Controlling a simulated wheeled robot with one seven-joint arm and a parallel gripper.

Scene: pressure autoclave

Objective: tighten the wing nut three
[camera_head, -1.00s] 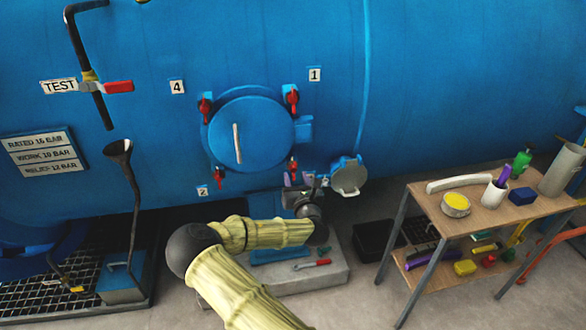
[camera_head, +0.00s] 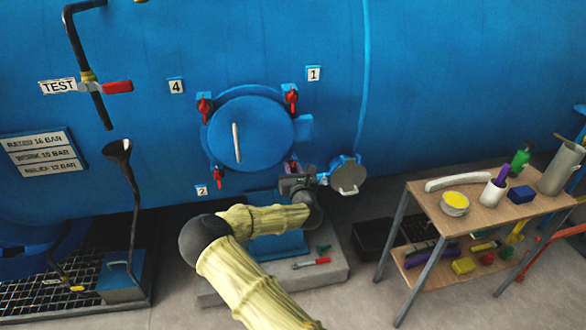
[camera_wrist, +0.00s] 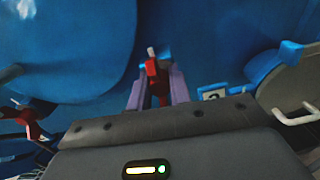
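Wing nut three is the red nut (camera_wrist: 157,82) at the lower right of the round blue door (camera_head: 250,134). In the wrist view it stands between the two purple fingers of my gripper (camera_wrist: 157,88). The fingers are apart, one on each side of the nut, and I see no clear grip on it. In the head view my gripper (camera_head: 292,168) covers this nut.
Other red wing nuts sit at the door's upper right (camera_head: 291,101), upper left (camera_head: 204,109) and lower left (camera_head: 218,176). A small round hatch (camera_head: 348,176) is close to the right of my gripper. A wooden cart (camera_head: 480,214) with tools stands further right.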

